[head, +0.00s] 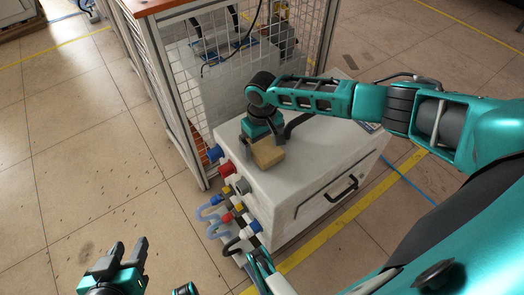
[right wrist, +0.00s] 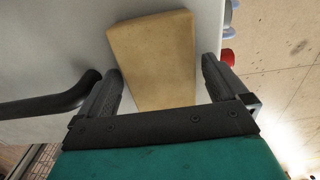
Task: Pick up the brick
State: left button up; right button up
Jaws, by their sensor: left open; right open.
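The tan brick (head: 268,152) lies on the white top of the heater cabinet (head: 318,160), near its left front edge. My right gripper (head: 268,136) is over the cabinet top, right at the brick. In the right wrist view the brick (right wrist: 152,58) reaches in between the two open fingers of my right gripper (right wrist: 162,82), with a gap visible at the right finger. I cannot tell how high the fingers are over the cabinet top. My left gripper (head: 128,256) is open and empty, above the floor at the lower left.
A dark curved handle or hose (right wrist: 50,105) lies close to the left finger in the right wrist view. Coloured connectors and hoses (head: 230,195) stick out from the cabinet's left side. A mesh cage (head: 225,60) stands behind the cabinet. Open tiled floor (head: 90,170) is at left.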

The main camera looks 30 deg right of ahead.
jog(key=shift+f, duration=0.2)
jog(key=c, duration=1.1)
